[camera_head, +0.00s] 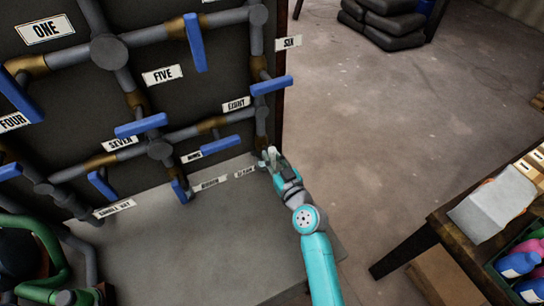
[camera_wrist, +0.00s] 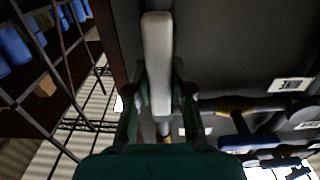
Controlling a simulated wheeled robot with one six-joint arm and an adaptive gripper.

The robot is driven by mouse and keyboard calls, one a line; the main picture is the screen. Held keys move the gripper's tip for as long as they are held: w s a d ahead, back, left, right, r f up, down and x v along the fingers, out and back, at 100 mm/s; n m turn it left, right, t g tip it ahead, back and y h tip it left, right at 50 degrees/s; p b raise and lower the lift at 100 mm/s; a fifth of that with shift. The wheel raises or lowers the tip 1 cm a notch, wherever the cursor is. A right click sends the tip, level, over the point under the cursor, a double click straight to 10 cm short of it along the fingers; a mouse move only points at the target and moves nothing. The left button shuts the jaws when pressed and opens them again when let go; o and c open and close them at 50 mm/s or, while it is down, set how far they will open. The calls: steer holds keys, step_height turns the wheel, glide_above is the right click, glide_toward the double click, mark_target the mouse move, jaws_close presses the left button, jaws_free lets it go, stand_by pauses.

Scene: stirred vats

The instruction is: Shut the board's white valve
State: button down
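The white valve handle (camera_wrist: 157,62) is a pale, rounded lever that stands lengthwise in the middle of the wrist view. My gripper (camera_wrist: 160,88) has one dark green finger on each side of it, with the fingertips close in against its edges. In the head view my gripper (camera_head: 270,157) is at the lower right edge of the dark board (camera_head: 80,85), by the lowest pipe end. The white handle is largely hidden there by my gripper.
Several blue valve handles (camera_head: 140,125) stick out from the board's pipes, one (camera_head: 271,85) just above my gripper. A grey ledge (camera_head: 210,250) lies below. A wooden table (camera_head: 440,225) with bottles stands at the right. The floor between is clear.

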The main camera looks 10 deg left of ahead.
steer(key=shift+m, duration=0.3)
steer(key=m, duration=0.3)
steer(key=shift+w+d+m, duration=0.1)
steer(key=shift+d+m, duration=0.05)
steer(key=shift+m, duration=0.25)
steer(key=m, duration=0.4)
steer(key=shift+w+d+f+m, duration=0.1)
steer(key=shift+d+f+m, duration=0.05)
steer(key=shift+m, duration=0.15)
steer(key=m, duration=0.4)
steer(key=shift+d+f, duration=0.1)
steer(key=shift+f, duration=0.1)
steer(key=shift+w+f+m, duration=0.1)
steer(key=shift+f+m, duration=0.05)
steer(key=shift+m, duration=2.35)
steer(key=c, duration=1)
jaws_free()
